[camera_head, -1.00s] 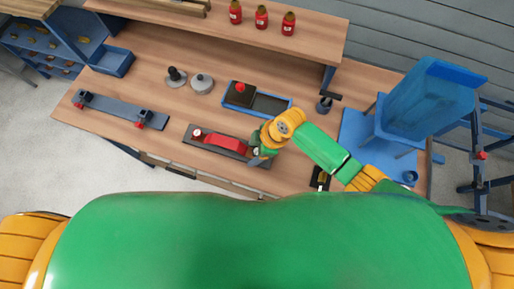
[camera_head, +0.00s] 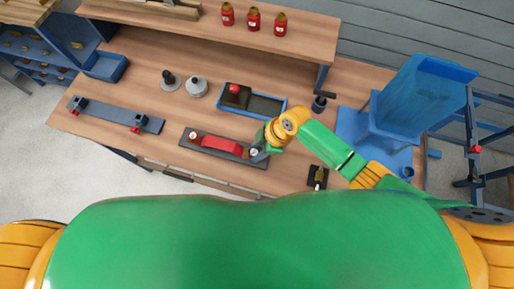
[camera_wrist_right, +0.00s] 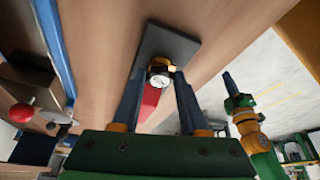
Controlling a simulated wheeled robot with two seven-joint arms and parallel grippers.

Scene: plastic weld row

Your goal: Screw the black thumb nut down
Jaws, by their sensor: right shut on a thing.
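A dark flat plate (camera_head: 187,139) lies near the bench's front edge and carries a red block (camera_head: 222,145). A round piece with a pale top (camera_head: 195,136) stands at its left end. At its right end, my right gripper (camera_head: 258,154) is shut on a small round piece, seemingly the black thumb nut. In the right wrist view the nut (camera_wrist_right: 160,77) shows a pale top and dark rim between the fingertips, with a brass-coloured bit beside it. What lies under it is hidden. What seems to be my left gripper (camera_wrist_right: 232,92) shows to the right there, apart from the plate.
A blue tray (camera_head: 285,113) holding a dark block with a red knob (camera_head: 234,89) lies behind the plate. A dark bar with red clamps (camera_head: 115,113) lies at left. A small black block (camera_head: 318,177) and blue chair (camera_head: 420,105) are at right. Red bottles (camera_head: 253,20) stand on the shelf.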

